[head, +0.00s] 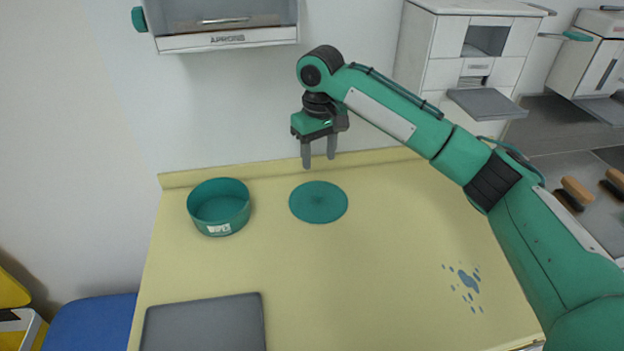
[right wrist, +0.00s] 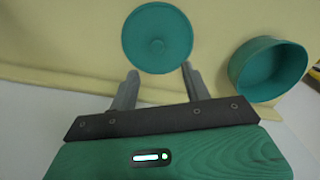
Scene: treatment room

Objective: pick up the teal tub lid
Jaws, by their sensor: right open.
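The teal tub lid (head: 318,202) is a round flat disc lying on the yellow tabletop. My right gripper (head: 319,164) is open and empty, pointing down above the table near the lid's far side. In the right wrist view the lid appears beyond and between the two fingertips. My left gripper is not in view.
A dark grey tray (head: 205,322) lies at the table's front left. Blue splashes (head: 467,281) mark the right part of the yellow table (head: 350,290). A wall cabinet (head: 228,42) hangs above the back left. The tabletop around the lid is clear.

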